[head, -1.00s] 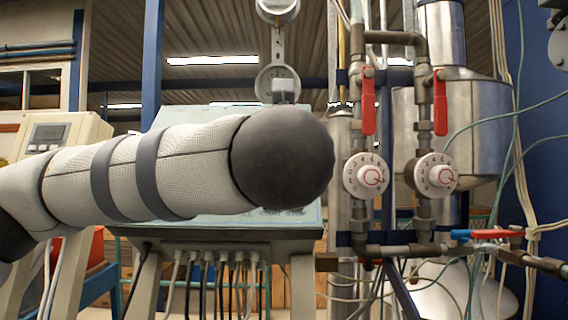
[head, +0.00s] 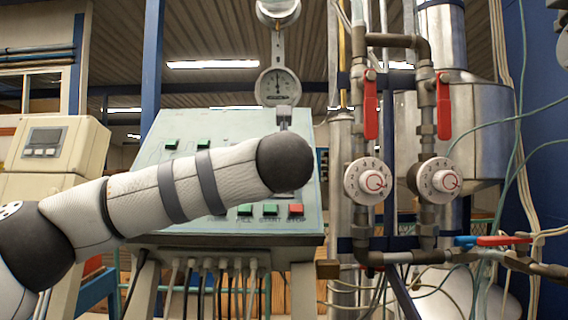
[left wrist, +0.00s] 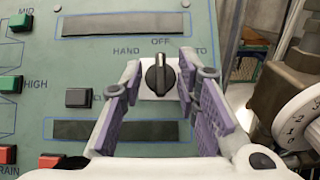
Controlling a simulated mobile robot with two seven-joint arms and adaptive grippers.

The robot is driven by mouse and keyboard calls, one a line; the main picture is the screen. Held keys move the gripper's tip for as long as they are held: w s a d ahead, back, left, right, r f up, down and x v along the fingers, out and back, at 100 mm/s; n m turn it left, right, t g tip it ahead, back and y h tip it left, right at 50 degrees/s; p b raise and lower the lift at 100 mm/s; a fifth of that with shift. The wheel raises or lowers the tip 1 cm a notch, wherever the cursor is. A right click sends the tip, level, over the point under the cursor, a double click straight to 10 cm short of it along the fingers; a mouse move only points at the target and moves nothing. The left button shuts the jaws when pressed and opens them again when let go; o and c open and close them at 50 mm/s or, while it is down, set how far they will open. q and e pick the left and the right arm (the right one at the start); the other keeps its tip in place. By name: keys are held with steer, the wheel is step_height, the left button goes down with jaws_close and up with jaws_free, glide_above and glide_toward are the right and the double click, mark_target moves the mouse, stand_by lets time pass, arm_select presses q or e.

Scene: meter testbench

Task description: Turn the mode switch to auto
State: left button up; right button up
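The mode switch (left wrist: 160,75) is a black knob on a white square plate in the left wrist view. Its pointer stands upright, toward the OFF label; HAND is to its left and a partly covered label ending in TO to its right. My left gripper (left wrist: 158,82) has purple-padded fingers, one on each side of the knob, with a visible gap to it. It is open and empty. In the head view my left arm crosses the control panel (head: 225,122) and hides the switch and the gripper. My right gripper is in neither view.
Green, black and red buttons (left wrist: 8,155) sit left of the switch. To the right stand pipes with red-handled valves (head: 370,108) and white dials (head: 368,181). A round gauge (head: 278,87) rises behind the panel. Cables hang below it.

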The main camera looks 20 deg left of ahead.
arm_select(q)
steer(key=shift+c, duration=0.5)
jaws_close()
steer(key=shift+m, duration=0.3)
steer(key=m+h, duration=0.3)
steer(key=m, duration=0.1)
steer(key=shift+s+a+r+m+h, duration=0.1)
steer(key=shift+a+r+m+h, duration=0.05)
steer(key=shift+a+m+h, duration=0.2)
steer(key=shift+a+r+m+g+h, duration=0.15)
steer(key=shift+m+g+h, duration=0.2)
steer(key=shift+m+h, duration=1.1)
steer(key=shift+a+r+m+g+h, duration=0.15)
steer(key=shift+m+g+h, duration=0.2)
steer(key=shift+m+h, duration=1)
steer(key=shift+f+m+y, duration=0.1)
steer(key=shift+m+y, duration=0.25)
steer(key=shift+m, duration=0.4)
